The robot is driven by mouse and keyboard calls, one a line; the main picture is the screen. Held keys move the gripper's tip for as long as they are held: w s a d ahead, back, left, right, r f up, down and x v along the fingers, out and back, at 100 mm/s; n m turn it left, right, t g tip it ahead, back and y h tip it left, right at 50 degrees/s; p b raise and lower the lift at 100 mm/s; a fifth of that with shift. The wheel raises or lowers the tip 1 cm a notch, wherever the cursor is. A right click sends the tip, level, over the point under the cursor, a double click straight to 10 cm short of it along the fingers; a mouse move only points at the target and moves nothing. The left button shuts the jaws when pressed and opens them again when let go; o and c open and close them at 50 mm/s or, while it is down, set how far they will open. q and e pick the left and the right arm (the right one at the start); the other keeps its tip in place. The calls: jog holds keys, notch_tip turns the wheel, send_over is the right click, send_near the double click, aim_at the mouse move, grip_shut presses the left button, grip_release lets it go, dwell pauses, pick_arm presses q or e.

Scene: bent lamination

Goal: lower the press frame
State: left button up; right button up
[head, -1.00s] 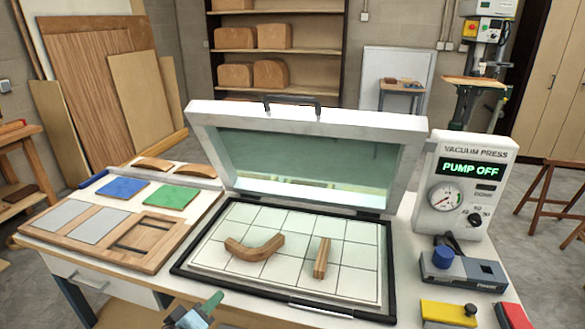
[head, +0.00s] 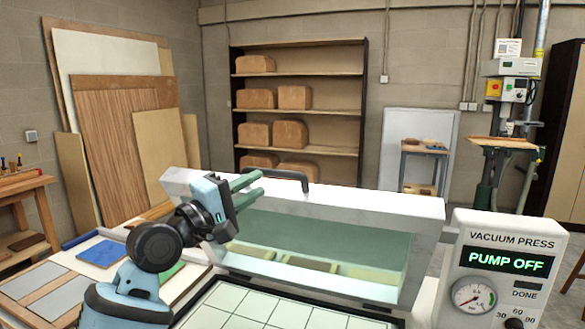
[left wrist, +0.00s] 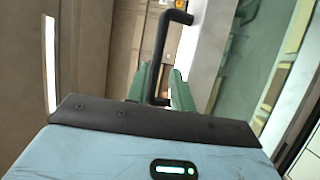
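The press frame (head: 310,205) is a white lid with a greenish clear window, standing raised and tilted at the back of the press bed (head: 250,310). Its dark bar handle (head: 292,174) sits on the top edge. My left gripper (head: 261,182) is open at the left end of the handle. In the left wrist view the handle (left wrist: 160,50) shows between the two green fingers (left wrist: 161,85), with gaps beside it; I see no firm contact. My right gripper is not in view.
The vacuum press control box (head: 508,265) stands right of the frame and reads PUMP OFF. A blue square (head: 101,253) and grey panels lie on the bench at left. A shelf (head: 297,108) with wooden forms stands behind, away from the press.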

aim_at(269, 175)
pick_arm(q)
jog(key=shift+r, duration=0.2)
jog(key=shift+w+d+r, duration=0.2)
jog(key=shift+w+d, duration=0.05)
jog(key=shift+w, duration=0.05)
jog(key=shift+x, duration=3.35)
grip_shut()
